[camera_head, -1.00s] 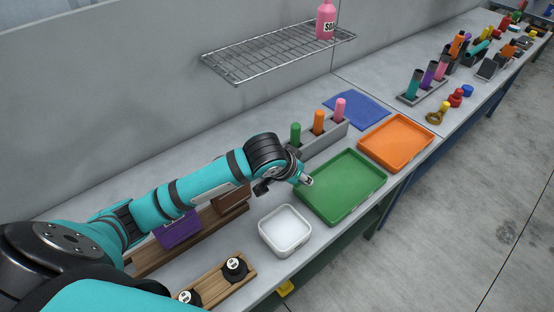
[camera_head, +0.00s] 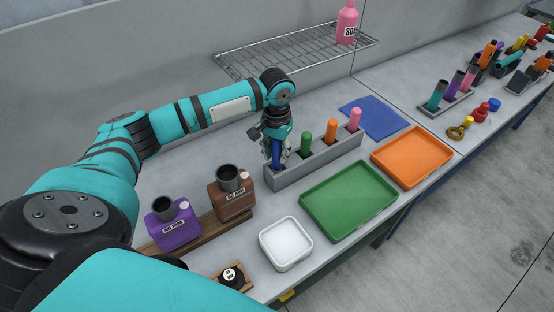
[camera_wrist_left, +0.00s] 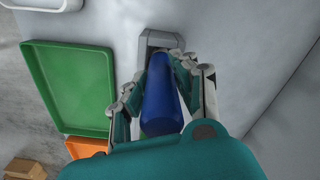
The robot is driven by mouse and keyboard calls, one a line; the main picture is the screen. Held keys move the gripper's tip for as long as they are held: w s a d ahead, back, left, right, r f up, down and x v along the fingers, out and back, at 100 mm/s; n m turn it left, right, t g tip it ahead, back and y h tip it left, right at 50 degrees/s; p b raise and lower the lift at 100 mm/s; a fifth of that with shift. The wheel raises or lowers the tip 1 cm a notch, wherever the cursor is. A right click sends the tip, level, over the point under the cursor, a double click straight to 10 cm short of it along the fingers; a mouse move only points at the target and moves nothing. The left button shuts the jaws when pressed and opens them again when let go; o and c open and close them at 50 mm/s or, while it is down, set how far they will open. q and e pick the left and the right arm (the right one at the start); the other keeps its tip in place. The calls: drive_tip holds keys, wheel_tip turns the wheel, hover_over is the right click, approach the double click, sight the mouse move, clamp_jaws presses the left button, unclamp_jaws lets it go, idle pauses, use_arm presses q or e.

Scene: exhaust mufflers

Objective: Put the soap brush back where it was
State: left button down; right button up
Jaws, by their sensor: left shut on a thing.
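My left gripper (camera_head: 276,143) is shut on a blue handle (camera_head: 278,156), which I take to be the soap brush. It is at the left end of the grey holder (camera_head: 322,158). The handle points down at the end slot; I cannot tell how deep it sits. In the left wrist view the two fingers (camera_wrist_left: 158,85) clasp the blue handle (camera_wrist_left: 161,100) from both sides, with the grey holder's end (camera_wrist_left: 146,43) just beyond. The brush's lower end is hidden. Green, orange and pink handles stand in the holder's other slots. My right gripper is not in view.
A green tray (camera_head: 348,202), an orange tray (camera_head: 412,157) and a white tub (camera_head: 286,244) lie in front of the holder. Purple (camera_head: 172,224) and brown (camera_head: 230,200) containers stand to the left. A wire shelf (camera_head: 295,52) with a pink soap bottle (camera_head: 346,24) hangs behind.

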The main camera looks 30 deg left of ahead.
sight(277, 159)
use_arm(q)
wheel_tip(277, 159, down, 4)
drive_tip(key=shift+r+p, duration=0.2)
drive_tip(key=shift+p, duration=0.1)
drive_tip(key=c, duration=1.4)
unclamp_jaws()
drive_tip(key=shift+c, duration=0.2)
drive_tip(key=o, duration=0.4)
drive_tip(key=shift+r, duration=0.3)
wheel_tip(277, 159, up, 10)
drive_tip(key=shift+d+r+b, duration=0.1)
drive_tip(key=shift+r+b, duration=0.05)
drive_tip(key=shift+b, duration=0.75)
drive_tip(key=shift+r, duration=0.6)
